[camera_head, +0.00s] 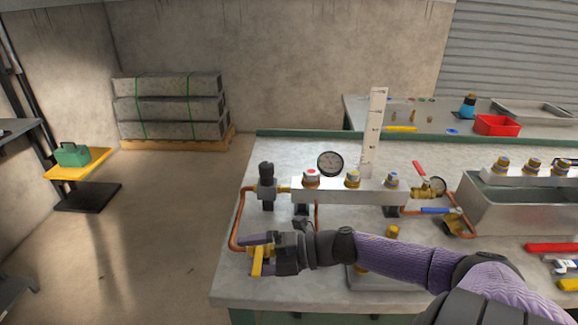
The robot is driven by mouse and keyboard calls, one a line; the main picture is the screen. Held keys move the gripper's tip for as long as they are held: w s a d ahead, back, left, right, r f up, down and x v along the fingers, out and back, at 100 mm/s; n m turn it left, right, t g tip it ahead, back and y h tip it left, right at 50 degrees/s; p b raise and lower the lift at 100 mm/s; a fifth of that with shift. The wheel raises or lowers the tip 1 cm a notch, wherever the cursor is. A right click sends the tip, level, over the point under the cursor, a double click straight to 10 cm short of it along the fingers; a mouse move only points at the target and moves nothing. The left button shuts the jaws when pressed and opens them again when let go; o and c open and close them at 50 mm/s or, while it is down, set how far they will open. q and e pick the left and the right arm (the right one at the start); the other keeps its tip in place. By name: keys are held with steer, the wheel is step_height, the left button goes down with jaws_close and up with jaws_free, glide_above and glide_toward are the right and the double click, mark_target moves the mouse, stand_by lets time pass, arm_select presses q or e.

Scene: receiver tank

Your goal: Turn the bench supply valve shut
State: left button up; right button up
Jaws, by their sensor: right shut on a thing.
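My right gripper (262,253) reaches in from the right, low over the front left of the workbench. It is shut on a yellow valve handle (256,263), which I take for the bench supply valve's. The handle's visible end points toward the bench's front edge. The valve body is mostly hidden behind the gripper. A copper pipe (237,224) curves down from the left end of the metal manifold (338,191) to near the gripper. My left gripper is not in view.
The workbench (300,149) also carries a round gauge (330,163), a red-lever valve (419,170), a blue-lever valve (437,211) and a grey tank (515,212) at right. A white scale (375,130) stands behind the manifold.

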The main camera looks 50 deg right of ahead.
steer(key=shift+s+d+r+p, duration=0.35)
steer(key=shift+d+r, duration=0.25)
steer(key=shift+r, duration=0.2)
steer(key=v, duration=0.4)
steer(key=shift+s+a+f+p, duration=0.1)
steer(key=shift+s+f+p, duration=0.25)
steer(key=shift+s+p, duration=0.05)
steer(key=shift+c, duration=0.4)
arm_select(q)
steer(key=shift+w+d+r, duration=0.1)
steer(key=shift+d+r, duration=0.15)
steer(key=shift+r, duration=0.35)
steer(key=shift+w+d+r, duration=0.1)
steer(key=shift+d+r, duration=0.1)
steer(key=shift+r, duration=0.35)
arm_select(e)
steer(key=shift+s+d+f, duration=0.25)
steer(key=shift+s+d, duration=0.45)
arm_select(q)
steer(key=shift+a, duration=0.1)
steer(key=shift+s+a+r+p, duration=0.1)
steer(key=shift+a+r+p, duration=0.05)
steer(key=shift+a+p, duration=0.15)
